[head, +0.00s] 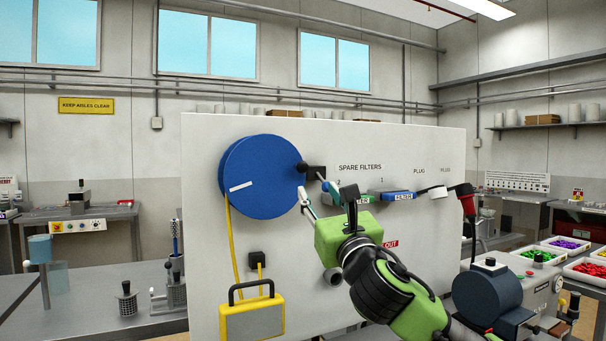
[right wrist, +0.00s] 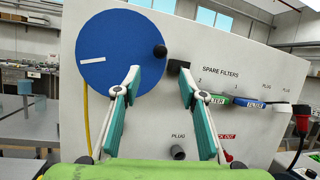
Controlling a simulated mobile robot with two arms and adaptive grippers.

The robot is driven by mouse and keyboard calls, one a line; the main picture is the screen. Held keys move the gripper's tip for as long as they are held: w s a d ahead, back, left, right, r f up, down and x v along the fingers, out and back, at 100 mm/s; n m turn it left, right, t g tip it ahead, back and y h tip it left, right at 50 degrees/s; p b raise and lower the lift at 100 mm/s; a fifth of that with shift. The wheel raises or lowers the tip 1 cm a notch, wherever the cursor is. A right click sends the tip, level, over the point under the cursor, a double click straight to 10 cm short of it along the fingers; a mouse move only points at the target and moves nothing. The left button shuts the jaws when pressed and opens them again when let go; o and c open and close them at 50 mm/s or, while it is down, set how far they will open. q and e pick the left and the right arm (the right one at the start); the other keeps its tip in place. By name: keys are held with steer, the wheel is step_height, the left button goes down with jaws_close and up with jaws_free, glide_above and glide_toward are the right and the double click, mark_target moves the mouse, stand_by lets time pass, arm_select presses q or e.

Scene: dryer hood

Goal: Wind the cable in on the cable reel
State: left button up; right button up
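The cable reel (head: 258,178) is a big blue disc on the white panel, with a white bar mark at its lower left. It also shows in the right wrist view (right wrist: 115,50). A black knob (right wrist: 160,51) sits at its right edge. The yellow cable (head: 233,250) hangs from the reel's left side towards a yellow-framed box (head: 252,318) with a dark handle. My right gripper (head: 316,190) is open in front of the panel, right of the reel. In the right wrist view its fingertips (right wrist: 159,75) are spread below the knob with nothing between them. My left gripper is not in view.
Right of the reel are a black block (head: 317,173), spare filters (head: 397,196) and a red plug (head: 467,200) with a dark cord. A pipe stub (right wrist: 178,152) juts from the panel lower down. A dark blue motor (head: 487,297) stands at the right.

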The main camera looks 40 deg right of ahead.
mark_target(304, 169)
steer(key=p+x, duration=0.5)
steer(key=x, duration=0.7)
steer(key=shift+r, duration=0.25)
steer(key=shift+w+d+r+p, duration=0.1)
steer(key=shift+w+d+p, duration=0.1)
steer(key=shift+w+p, duration=0.25)
steer(key=shift+w, duration=0.1)
jaws_close()
